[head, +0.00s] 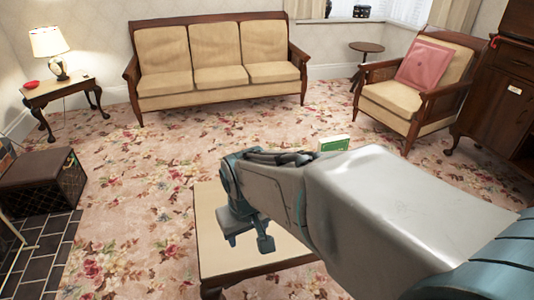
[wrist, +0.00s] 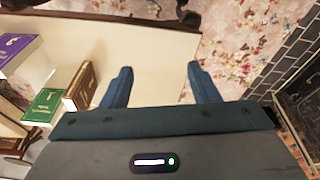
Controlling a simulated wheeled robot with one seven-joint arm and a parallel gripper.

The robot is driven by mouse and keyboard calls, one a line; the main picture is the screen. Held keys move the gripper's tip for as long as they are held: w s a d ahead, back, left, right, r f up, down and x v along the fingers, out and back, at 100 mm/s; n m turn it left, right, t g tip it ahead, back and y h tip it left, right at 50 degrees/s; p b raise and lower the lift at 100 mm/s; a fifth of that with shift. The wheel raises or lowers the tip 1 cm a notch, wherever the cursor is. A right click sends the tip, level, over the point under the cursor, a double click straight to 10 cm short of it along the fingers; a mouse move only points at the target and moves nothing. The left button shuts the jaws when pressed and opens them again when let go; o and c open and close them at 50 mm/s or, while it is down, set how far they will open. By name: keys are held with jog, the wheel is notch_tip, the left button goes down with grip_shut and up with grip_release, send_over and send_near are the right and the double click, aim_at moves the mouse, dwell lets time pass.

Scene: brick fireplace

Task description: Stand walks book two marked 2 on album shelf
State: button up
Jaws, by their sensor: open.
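My gripper (head: 249,240) is open and empty above the low table (head: 208,222) in the head view. Its two fingers also show in the wrist view (wrist: 159,70), with only bare cream tabletop and carpet between and beyond them. At the left of the wrist view are a purple book (wrist: 22,52), a green book (wrist: 45,106) with pale lettering, and a brown book (wrist: 80,86), all apart from my fingers. The green book also shows in the head view (head: 334,143), partly behind my arm. I cannot make out a 2 on any book, nor identify the album shelf.
A wooden slatted piece (wrist: 14,126) shows at the left of the wrist view. A sofa (head: 218,62), an armchair (head: 420,85) and a dark cabinet (head: 497,95) stand around the room. A dark box (head: 45,185) sits by the hearth tiles. Flowered carpet lies open between them.

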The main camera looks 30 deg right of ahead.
jog(key=w+d+f+t+h+b, duration=0.1)
jog(key=w+d+f+t+b, duration=0.2)
jog(key=w+d+f, duration=0.55)
jog(key=w+d+f+t+h+b, duration=0.1)
jog(key=w+d+f+t+b, duration=0.4)
jog(key=d+f, duration=0.55)
jog(key=s+d+f+m+t+h+b, duration=0.2)
jog(key=d+f+t+b, duration=0.25)
jog(key=d+t, duration=0.4)
jog(key=w+d+g+b, duration=0.1)
jog(key=w+d, duration=0.4)
jog(key=w, duration=0.8)
jog(key=shift+r+m+b, duration=0.15)
jog(key=shift+m+b, duration=0.15)
jog(key=shift+b, duration=0.3)
jog(key=shift+g, duration=0.25)
grip_shut()
